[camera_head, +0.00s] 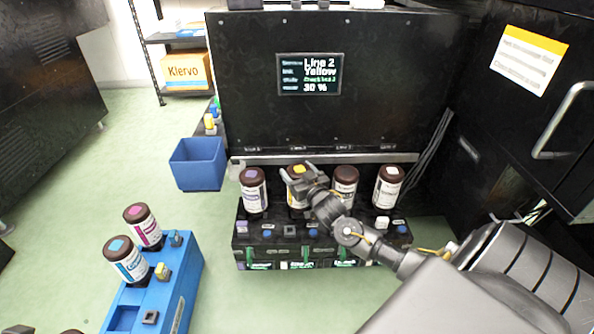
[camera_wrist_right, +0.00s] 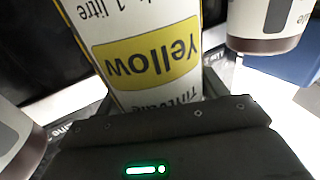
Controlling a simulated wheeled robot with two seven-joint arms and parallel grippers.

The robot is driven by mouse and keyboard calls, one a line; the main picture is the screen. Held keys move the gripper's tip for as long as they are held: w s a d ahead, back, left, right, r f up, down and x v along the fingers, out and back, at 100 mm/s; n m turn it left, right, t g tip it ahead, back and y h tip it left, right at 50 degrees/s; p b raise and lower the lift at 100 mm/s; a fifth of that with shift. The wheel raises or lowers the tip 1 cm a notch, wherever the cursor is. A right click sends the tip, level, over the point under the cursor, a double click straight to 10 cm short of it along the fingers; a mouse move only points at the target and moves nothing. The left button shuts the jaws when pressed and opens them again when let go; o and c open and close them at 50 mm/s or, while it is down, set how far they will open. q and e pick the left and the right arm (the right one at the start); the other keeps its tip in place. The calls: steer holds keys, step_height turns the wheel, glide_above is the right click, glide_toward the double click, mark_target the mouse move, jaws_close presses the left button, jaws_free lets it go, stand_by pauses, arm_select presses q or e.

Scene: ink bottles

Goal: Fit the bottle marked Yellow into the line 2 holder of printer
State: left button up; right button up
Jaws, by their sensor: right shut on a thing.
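The bottle marked Yellow (camera_head: 294,197) has a dark cap with a yellow patch on top. It stands upright in the second place from the left in the printer's row of holders (camera_head: 268,229). My right gripper (camera_head: 304,187) is shut on it from the right and front, hiding part of it. In the right wrist view the bottle's label (camera_wrist_right: 150,55) fills the middle and reads Yellow, upside down. The bottle's base and the line 2 holder's seat are hidden, so I cannot tell whether it is fully seated. My left gripper is not in view.
The printer's screen (camera_head: 310,74) reads Line 2, Yellow, 30 %. A blue bin (camera_head: 198,166) hangs left of the printer.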

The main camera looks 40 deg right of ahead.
steer(key=shift+f, duration=0.2)
stand_by(0.4)
steer(key=shift+f, duration=0.3)
steer(key=o, duration=1.6)
steer(key=shift+o, duration=1.1)
steer(key=shift+f, duration=0.15)
